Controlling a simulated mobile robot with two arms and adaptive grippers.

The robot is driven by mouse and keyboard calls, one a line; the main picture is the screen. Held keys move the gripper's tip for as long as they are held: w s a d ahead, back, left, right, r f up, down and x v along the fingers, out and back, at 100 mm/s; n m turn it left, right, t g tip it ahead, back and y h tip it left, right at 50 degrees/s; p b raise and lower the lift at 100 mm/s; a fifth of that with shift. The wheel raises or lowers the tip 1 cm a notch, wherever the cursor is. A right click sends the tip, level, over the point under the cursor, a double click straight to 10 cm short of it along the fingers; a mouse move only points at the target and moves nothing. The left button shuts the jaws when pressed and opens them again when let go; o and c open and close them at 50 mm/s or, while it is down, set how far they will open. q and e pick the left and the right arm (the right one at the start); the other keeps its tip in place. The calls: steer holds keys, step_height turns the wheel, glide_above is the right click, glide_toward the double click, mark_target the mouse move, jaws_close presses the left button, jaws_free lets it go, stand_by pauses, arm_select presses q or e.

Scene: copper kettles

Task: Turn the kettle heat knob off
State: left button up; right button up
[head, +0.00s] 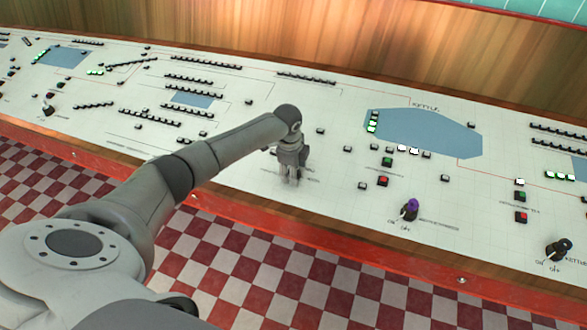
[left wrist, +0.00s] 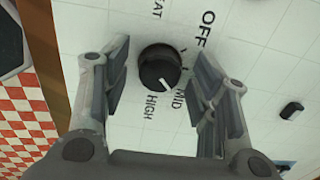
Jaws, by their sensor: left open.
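A black round knob (left wrist: 159,68) with a white pointer line shows in the left wrist view on the white panel. Lettering around it reads OFF, MID, HIGH and part of a word ending in "AT". My left gripper (head: 290,178) is open over the panel, fingers pointing down. In the left wrist view its fingers stand on either side of the knob, with gaps, not gripping it. In the head view the gripper hides this knob. My right gripper is not in view.
The white control panel (head: 330,215) carries many small buttons. A purple-topped knob (head: 410,208) and a black knob (head: 558,249) stand farther right. A blue panel area (head: 430,133) lies behind. A wooden wall (head: 380,40) rises at the back; red-and-white checkered floor (head: 205,260) lies in front.

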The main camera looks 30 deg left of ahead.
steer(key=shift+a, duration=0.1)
arm_select(q)
steer(key=c, duration=1)
steer(key=shift+c, duration=0.2)
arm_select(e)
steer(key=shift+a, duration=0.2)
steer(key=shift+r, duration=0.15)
arm_select(q)
steer(key=n+p, duration=0.2)
steer(key=p, duration=0.1)
steer(key=shift+r+n, duration=0.2)
steer(key=shift+n, duration=0.2)
steer(key=n+p, duration=0.3)
steer(key=n, duration=0.2)
steer(key=shift+p, duration=0.35)
steer(key=n+p, duration=0.3)
steer(key=n, duration=0.2)
steer(key=shift+f+n, duration=0.1)
steer(key=shift+n, duration=0.3)
steer(key=shift+n+p, duration=0.75)
steer(key=shift+n, duration=1.25)
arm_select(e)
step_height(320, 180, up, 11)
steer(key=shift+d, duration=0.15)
arm_select(q)
steer(key=shift+f+n, duration=0.1)
steer(key=shift+n, duration=0.2)
